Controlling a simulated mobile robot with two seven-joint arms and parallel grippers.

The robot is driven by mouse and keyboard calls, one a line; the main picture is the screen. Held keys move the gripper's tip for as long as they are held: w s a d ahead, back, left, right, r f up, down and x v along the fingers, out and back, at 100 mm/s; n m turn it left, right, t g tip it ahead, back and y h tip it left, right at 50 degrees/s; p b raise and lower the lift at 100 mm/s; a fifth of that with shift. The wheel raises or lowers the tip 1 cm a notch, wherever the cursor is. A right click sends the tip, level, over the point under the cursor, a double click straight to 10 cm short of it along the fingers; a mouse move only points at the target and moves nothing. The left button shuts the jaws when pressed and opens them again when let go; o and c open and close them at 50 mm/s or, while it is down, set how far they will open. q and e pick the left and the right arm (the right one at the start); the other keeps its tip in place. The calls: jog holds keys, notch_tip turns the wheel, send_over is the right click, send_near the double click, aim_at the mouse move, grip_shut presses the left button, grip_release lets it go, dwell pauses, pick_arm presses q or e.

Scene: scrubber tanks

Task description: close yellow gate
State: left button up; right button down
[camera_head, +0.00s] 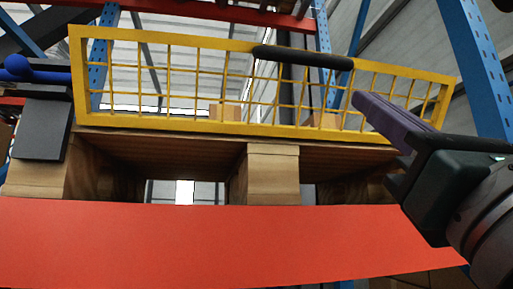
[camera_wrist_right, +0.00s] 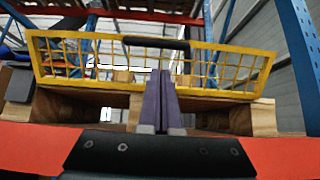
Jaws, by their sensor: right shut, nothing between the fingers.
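The yellow gate (camera_head: 170,124) is a mesh panel in a yellow frame with a black handle bar (camera_head: 303,57) along its top. It appears upright above the wooden pallet (camera_head: 271,168); I cannot tell whether it is latched. My right gripper (camera_head: 359,99) comes in from the right with its purple fingers together and empty. Its tips overlap the gate's right part, below the handle's right end. In the right wrist view the fingertips (camera_wrist_right: 161,73) point at the gate (camera_wrist_right: 60,82), below the handle (camera_wrist_right: 157,43). I see no contact. My left gripper is out of view.
A red-orange beam (camera_head: 220,240) runs across the front below the pallet. Blue perforated rack posts (camera_head: 475,65) stand at the sides and behind. A dark grey block (camera_head: 40,130) and a blue rounded part (camera_head: 18,67) sit at the left end of the gate.

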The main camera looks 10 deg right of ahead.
aim_at(319, 57)
jog(key=p+x, duration=0.4)
jog(key=x, duration=0.2)
jog(key=p+x, duration=0.4)
jog(key=x, duration=0.3)
jog(key=shift+s+d+r, duration=0.15)
jog(key=shift+s+r, duration=0.05)
jog(key=shift+s, duration=0.05)
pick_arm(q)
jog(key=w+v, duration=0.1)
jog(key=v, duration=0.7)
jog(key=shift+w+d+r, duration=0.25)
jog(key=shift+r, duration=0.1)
pick_arm(e)
jog(key=shift+w+r, duration=0.1)
jog(key=shift+w, duration=0.2)
